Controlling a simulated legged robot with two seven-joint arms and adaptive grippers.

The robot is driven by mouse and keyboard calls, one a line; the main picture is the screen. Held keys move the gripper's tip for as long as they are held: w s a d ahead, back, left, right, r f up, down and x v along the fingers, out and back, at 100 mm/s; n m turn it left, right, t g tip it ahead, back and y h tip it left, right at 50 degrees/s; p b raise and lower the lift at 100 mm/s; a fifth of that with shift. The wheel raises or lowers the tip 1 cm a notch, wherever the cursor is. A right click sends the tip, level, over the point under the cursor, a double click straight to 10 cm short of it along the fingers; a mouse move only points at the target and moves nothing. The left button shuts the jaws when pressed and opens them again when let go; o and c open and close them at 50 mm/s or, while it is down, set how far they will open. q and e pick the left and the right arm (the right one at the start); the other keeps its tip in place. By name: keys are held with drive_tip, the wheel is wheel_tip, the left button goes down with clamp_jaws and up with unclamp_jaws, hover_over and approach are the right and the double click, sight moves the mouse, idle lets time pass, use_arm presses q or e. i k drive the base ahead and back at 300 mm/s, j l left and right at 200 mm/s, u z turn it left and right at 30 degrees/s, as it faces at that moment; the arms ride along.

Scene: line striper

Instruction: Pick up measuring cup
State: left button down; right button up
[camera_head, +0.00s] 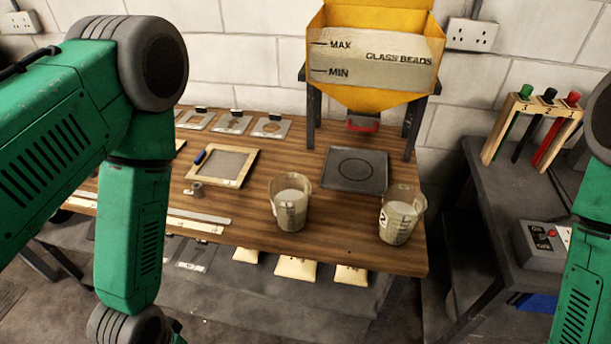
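Two measuring cups stand upright on the wooden table. The left measuring cup (291,207) is translucent, with markings on its side and pale contents showing inside. The right measuring cup (400,219) looks alike, bears a dark "2" and markings, and stands near the table's right front corner. No gripper is near either cup in view. My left arm comes in from the left and hangs down in front of the table, its lower end cut off by the bottom edge. My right arm shows only partly at the right edge. Both grippers are out of view.
A yellow glass beads hopper (375,55) stands behind a dark square plate (356,170). A wooden frame (222,166), rulers (195,226) and stencil cards (232,122) lie on the table (335,240). A side table at right holds a marker rack (533,125) and a grey control box (543,245).

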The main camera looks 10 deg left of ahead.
sight(289, 192)
drive_tip(key=j+z, duration=0.5)
drive_tip(key=z, duration=0.2)
drive_tip(key=k+j+z, duration=0.15)
drive_tip(key=z, duration=0.2)
